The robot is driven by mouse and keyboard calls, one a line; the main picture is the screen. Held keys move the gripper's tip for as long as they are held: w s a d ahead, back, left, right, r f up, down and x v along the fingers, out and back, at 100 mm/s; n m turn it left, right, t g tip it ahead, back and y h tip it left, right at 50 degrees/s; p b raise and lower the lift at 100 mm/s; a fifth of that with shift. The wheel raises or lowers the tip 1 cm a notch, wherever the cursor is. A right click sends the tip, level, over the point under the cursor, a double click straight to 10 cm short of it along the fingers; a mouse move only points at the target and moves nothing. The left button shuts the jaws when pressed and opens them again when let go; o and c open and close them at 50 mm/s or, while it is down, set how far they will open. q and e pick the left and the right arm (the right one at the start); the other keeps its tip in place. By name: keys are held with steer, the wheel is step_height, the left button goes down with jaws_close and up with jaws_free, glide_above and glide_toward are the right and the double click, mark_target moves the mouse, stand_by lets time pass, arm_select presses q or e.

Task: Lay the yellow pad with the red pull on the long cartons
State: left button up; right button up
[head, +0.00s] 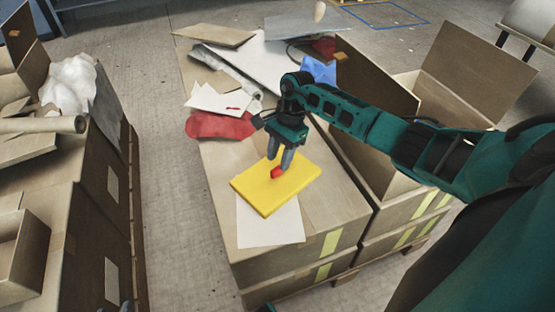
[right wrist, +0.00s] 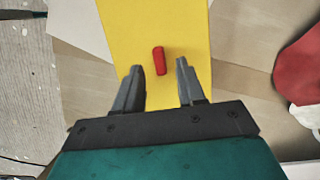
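The yellow pad (head: 262,190) lies flat on the closed carton top (head: 220,165) in the middle of the head view, partly over a white sheet (head: 270,225). Its small red pull (head: 277,173) stands up from it; the pull also shows in the right wrist view (right wrist: 158,60). My right gripper (head: 280,160) is over the pad, fingers pointing down close to the pull. In the right wrist view my right gripper (right wrist: 158,75) is open, the pull just ahead of the gap between its fingertips. I cannot tell whether they touch the pad. My left gripper is not in view.
Open cartons (head: 400,190) with raised flaps stand right of the pad, under my right arm. A red cloth (head: 217,125), papers and a blue item (head: 319,70) lie behind it. Another carton stack (head: 85,215) stands at left, across a strip of bare floor (head: 165,190).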

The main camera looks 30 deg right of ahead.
steer(key=p+v, duration=0.3)
steer(key=v, duration=0.5)
steer(key=s+a+m+t+y, duration=0.25)
steer(key=a+m+y, duration=0.4)
steer(key=a, duration=1.15)
steer(key=s+a+r+m+t+y, duration=0.1)
steer(key=a+r+m+t+y, duration=0.5)
steer(key=m+t, duration=0.5)
steer(key=s+d+f+m+h, duration=0.1)
steer(key=s+f+m+h, duration=0.2)
steer(key=m, duration=0.9)
steer(key=s+d+f+m+g+h, duration=0.1)
steer(key=s+f+m+h, duration=0.3)
steer(key=m, duration=0.7)
steer(key=s+d+f+m+g+h, duration=0.1)
steer(key=s+d+f+m+h, duration=0.2)
steer(key=m, duration=0.9)
steer(key=s+h, duration=0.2)
steer(key=s, duration=0.1)
steer(key=shift+s+f+m+h+p, duration=0.15)
steer(key=shift+f+m+h+p, duration=0.05)
steer(key=shift+m+h+p, duration=0.15)
